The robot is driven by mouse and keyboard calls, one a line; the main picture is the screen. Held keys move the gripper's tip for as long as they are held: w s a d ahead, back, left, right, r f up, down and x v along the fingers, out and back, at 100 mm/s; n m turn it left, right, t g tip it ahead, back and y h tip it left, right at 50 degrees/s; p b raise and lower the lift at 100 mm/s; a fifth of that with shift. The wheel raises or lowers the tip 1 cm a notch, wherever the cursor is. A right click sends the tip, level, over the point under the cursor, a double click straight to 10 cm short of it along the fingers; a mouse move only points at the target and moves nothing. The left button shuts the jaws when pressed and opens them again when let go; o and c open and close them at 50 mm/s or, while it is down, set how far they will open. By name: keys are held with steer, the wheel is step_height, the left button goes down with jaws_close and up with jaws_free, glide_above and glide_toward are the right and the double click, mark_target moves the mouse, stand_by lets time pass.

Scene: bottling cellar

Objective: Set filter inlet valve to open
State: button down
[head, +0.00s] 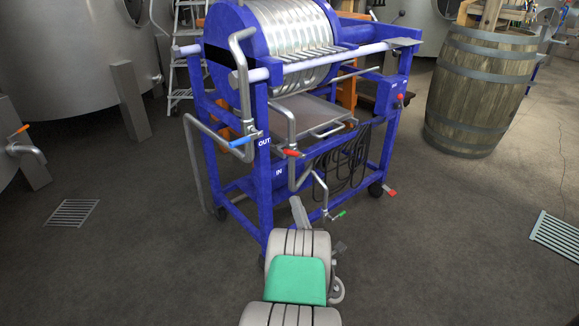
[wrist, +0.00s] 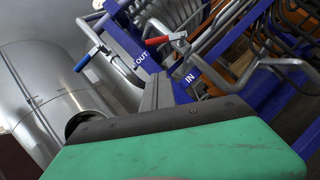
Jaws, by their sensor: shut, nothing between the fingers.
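The filter is a blue-framed machine (head: 262,190) with a stack of metal plates on top. The red-handled valve lever (head: 293,153) sits on a bent steel pipe above the IN label; the lever lies roughly level, across the upright pipe. It also shows in the wrist view (wrist: 158,41). A blue-handled lever (head: 240,142) is left of it by the OUT label, and also shows in the wrist view (wrist: 82,63). My gripper (head: 298,203) is shut and empty, below the red lever and apart from it. Its fingers (wrist: 157,92) point toward the frame.
A small green-handled tap (head: 338,215) is low on the frame, right of my gripper. Black hoses (head: 345,165) hang on the frame's side. A barrel (head: 480,90) stands right, a steel tank (head: 70,50) left. Floor in front is clear, with drain grates (head: 72,212) at the sides.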

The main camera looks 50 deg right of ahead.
mark_target(292, 152)
steer(key=s+r+p+x, duration=0.1)
steer(key=r+p+x, duration=0.1)
steer(key=x, duration=0.9)
steer(key=shift+d+p, duration=0.5)
steer(key=shift+p, duration=0.4)
steer(key=shift+r, duration=0.2)
